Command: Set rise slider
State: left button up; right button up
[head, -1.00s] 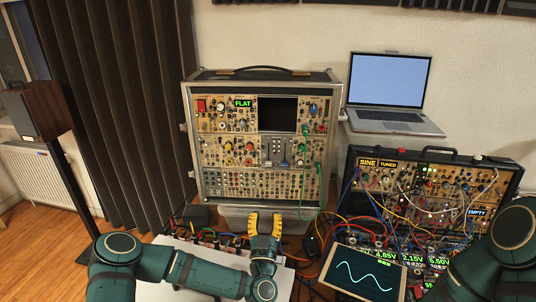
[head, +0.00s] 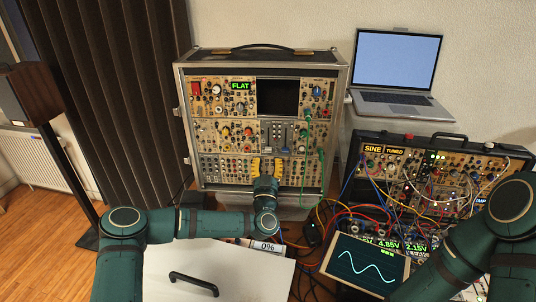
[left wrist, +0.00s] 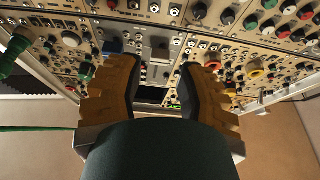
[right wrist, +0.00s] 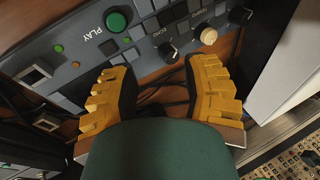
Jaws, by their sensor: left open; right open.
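The grey slider module (head: 277,132) sits in the middle row of the upright synth case (head: 345,110), with a blue cap low on it. I cannot read which slider is rise. My left gripper (head: 267,168) is open and empty, just below this module in the head view. In the left wrist view the open left fingers (left wrist: 157,90) point at the case front, with the grey module (left wrist: 158,72) between them, and a blue cap (left wrist: 112,47) beside the left finger. My right gripper (right wrist: 162,88) is open and empty over a grey panel with a green PLAY button (right wrist: 117,21).
A green cable (head: 304,165) hangs down the case's right side. A second synth case (head: 430,140) with many patch cables stands at right, below a laptop (head: 394,78). A screen with a sine wave (head: 366,266) lies in front. A white surface with a black handle (head: 194,283) is at lower left.

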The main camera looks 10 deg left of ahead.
aim_at(268, 152)
pick_arm(q)
jog(key=shift+x, duration=1.8)
